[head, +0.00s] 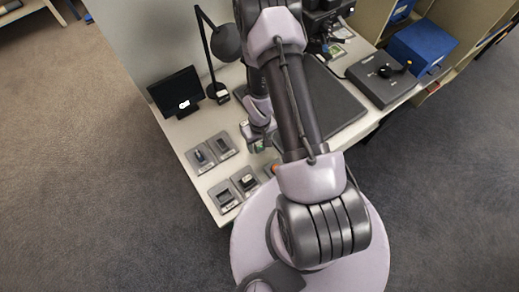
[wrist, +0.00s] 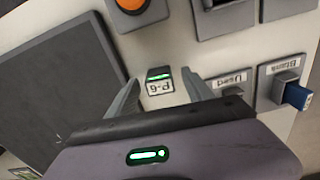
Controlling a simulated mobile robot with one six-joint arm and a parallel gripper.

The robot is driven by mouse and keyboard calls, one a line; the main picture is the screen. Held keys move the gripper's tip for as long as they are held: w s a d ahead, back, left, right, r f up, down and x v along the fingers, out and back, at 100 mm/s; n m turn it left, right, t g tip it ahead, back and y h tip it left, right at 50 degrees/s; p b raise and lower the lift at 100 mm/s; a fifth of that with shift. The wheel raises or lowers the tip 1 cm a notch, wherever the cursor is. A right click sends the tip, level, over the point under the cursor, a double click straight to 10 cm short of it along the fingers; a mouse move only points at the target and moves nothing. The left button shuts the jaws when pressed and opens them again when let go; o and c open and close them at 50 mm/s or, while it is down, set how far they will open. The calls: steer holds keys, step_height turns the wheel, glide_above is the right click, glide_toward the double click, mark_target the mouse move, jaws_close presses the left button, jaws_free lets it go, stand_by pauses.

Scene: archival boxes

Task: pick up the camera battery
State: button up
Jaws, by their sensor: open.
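A small dark block with a bright green stripe (wrist: 158,74), which looks like the camera battery, sits on the pale desk directly above a white "P-6" label (wrist: 160,87) in the wrist view. My gripper (wrist: 160,78) is open, with one finger on either side of the block and label. Nothing is held. I cannot tell how far above the desk the fingertips are. In the head view my gripper (head: 260,140) is low over the desk, partly behind my arm, and the block cannot be made out clearly there.
Grey trays labelled "Used" (wrist: 240,80) and "Blank" (wrist: 282,68) stand to the right; a blue piece (wrist: 297,95) sticks out of the latter. A dark mat (wrist: 60,85) lies left. An orange round part (wrist: 130,4) is above. A monitor (head: 176,91) and lamp (head: 226,42) stand behind.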

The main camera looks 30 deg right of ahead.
step_height(320, 180, down, 2)
steer(key=shift+f+b, duration=0.2)
steer(key=shift+b, duration=0.3)
steer(key=shift+r, duration=0.3)
jaws_close()
steer(key=shift+r+p, duration=0.1)
steer(key=shift+p, duration=0.2)
